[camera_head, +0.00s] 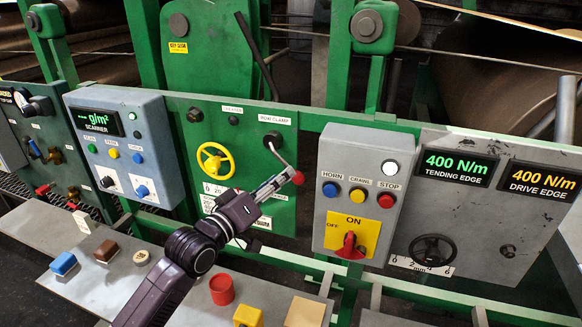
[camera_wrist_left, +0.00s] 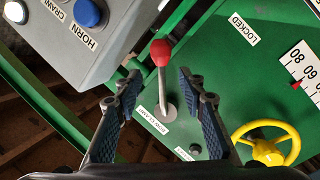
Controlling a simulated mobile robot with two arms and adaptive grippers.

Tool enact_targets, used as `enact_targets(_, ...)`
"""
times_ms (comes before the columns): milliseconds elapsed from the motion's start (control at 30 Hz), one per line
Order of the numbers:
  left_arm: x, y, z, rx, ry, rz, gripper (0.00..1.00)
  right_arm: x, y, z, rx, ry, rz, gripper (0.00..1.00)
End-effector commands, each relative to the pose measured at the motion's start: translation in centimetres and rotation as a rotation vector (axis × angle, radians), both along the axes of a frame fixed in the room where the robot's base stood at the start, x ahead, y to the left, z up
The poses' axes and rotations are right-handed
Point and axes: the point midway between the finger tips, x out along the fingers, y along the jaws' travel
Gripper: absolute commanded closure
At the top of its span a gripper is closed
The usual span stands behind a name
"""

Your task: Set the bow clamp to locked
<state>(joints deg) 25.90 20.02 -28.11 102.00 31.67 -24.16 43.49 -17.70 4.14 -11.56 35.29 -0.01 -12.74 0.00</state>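The bow clamp lever is a grey rod with a red knob (camera_head: 297,178), on the green panel under a BOW CLAMP label (camera_head: 275,120). In the head view it slants down and right from its pivot. My left gripper (camera_head: 279,184) is at the lever's knob end. In the left wrist view my left gripper (camera_wrist_left: 157,82) is open, and the lever (camera_wrist_left: 162,85) with its red knob (camera_wrist_left: 160,52) stands between the spread fingers, with gaps on both sides. The LOCKED label (camera_wrist_left: 243,29) is to the right of the knob there. My right gripper is not in view.
A yellow handwheel (camera_head: 215,160) sits left of the lever. A grey box with HORN, CRAWL and STOP buttons (camera_head: 358,185) stands close on the right. A scanner box (camera_head: 118,145) is further left. A shelf below holds coloured blocks, including a red cylinder (camera_head: 222,290).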

Motion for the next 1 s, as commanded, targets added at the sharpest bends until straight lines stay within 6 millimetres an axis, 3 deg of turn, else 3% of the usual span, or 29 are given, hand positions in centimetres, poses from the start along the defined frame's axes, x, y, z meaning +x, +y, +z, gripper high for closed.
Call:
enact_targets(133,1.8,-1.2,0.3,0.002,0.001,0.0,0.63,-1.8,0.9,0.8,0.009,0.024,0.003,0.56)
enact_targets(500,3.9,-2.6,0.0,0.002,0.001,0.001,0.63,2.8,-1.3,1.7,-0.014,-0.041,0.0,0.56)
enact_targets(767,3.9,-2.6,0.0,0.002,-0.001,0.001,0.63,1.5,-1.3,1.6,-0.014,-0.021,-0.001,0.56)
enact_targets(1000,3.9,-2.6,0.0,0.002,-0.001,0.001,0.89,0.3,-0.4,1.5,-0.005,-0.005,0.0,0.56)
